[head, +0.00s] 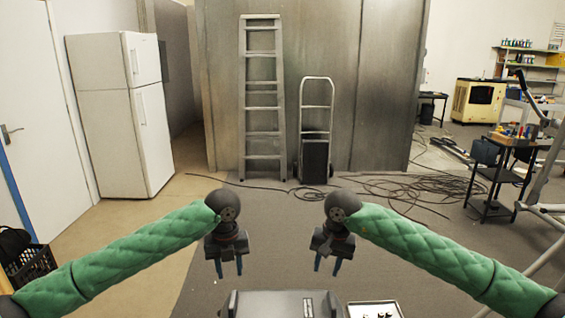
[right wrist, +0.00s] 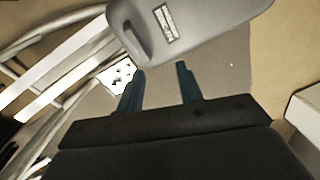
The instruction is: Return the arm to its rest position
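My left gripper (head: 230,268) hangs in front of me at the left of centre in the head view, fingers pointing down, open and empty. My right gripper (head: 327,265) hangs at the right of centre, also pointing down. In the right wrist view its two blue-grey fingers (right wrist: 160,88) stand apart with nothing between them. Both arms have green quilted sleeves and reach inward from the sides. Neither gripper touches anything.
A grey case-like object (head: 270,304) lies below the grippers, with a white tray of small dark parts (head: 374,309) beside it. A ladder (head: 262,100), hand truck (head: 316,130), fridge (head: 120,115) and black cart (head: 498,175) stand farther off. Cables (head: 420,190) lie on the floor.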

